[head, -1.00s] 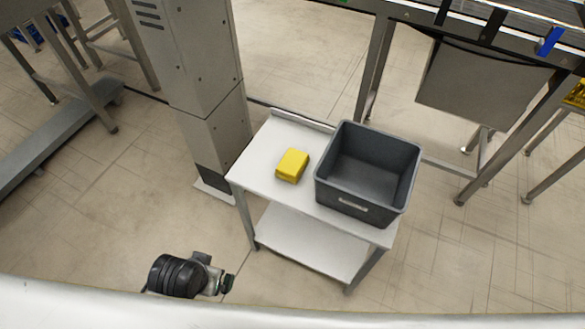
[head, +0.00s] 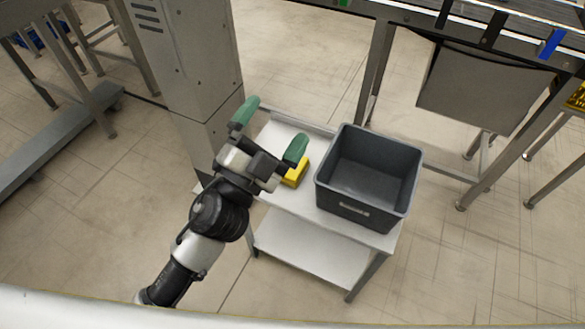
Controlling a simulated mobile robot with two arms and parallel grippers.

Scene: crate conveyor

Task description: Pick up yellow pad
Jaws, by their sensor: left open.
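The yellow pad (head: 296,175) lies on the white top of a small two-shelf cart (head: 270,197), left of a grey crate. My left gripper (head: 270,126) is open, with its two green fingertips spread apart and nothing between them. It is over the left part of the cart top, above and to the left of the pad. Its right finger and body hide part of the pad. I cannot tell its exact height above the cart. My right gripper is not in view.
The empty dark grey crate (head: 341,209) stands on the cart's right half, close to the pad. A grey metal column (head: 207,140) stands behind the cart at left. A conveyor (head: 470,35) runs along the back right. The floor in front is clear.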

